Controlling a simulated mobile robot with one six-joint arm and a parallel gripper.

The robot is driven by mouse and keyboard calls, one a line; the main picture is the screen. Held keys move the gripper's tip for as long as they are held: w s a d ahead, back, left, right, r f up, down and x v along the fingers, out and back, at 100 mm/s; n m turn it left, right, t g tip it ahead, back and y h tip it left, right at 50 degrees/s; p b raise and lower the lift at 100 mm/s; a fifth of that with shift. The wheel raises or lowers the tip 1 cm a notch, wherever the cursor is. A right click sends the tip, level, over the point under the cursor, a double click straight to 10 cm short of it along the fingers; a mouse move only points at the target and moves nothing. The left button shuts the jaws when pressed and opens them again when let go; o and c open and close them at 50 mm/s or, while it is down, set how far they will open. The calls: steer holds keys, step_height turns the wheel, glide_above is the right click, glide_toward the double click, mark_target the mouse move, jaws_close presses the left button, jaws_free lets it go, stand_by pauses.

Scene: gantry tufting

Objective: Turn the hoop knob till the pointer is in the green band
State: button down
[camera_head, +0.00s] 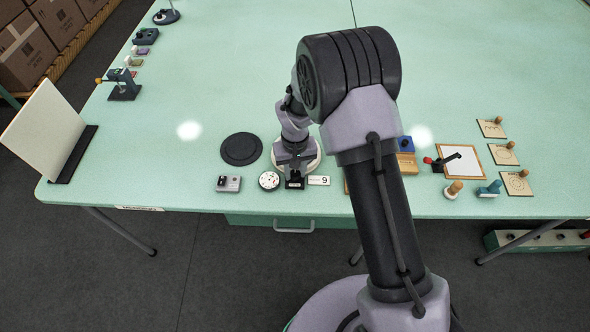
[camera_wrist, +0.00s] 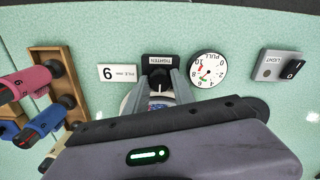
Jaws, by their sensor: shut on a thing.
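The hoop knob (camera_wrist: 158,80) is dark and sits on a black block (camera_wrist: 157,61) marked TIGHTEN; the block also shows at the table's front edge in the head view (camera_head: 295,184). My gripper (camera_wrist: 160,88) is shut on the knob, one finger on either side, and hides part of it. The round white gauge (camera_wrist: 207,69) marked PULL stands beside the block, upside down in the wrist view; it also shows in the head view (camera_head: 269,181). Its pointer is too small to read surely against the band. The pale hoop (camera_head: 315,155) is mostly hidden behind my gripper.
A grey LIGHT switch box (camera_wrist: 278,66) stands beyond the gauge. A white plate (camera_wrist: 118,73) reading 9 is on the block's other side. A wooden rack (camera_wrist: 48,65) holds pink and blue tools. A black disc (camera_head: 241,149) lies left of the hoop.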

mark_target(295, 173)
steer(key=shift+n, duration=0.6)
steer(key=c, duration=1.1)
jaws_free()
steer(key=shift+o, duration=0.2)
step_height(295, 173, up, 18)
steer(key=p, duration=0.4)
steer(key=shift+f+p, duration=0.25)
steer(key=shift+p, duration=0.05)
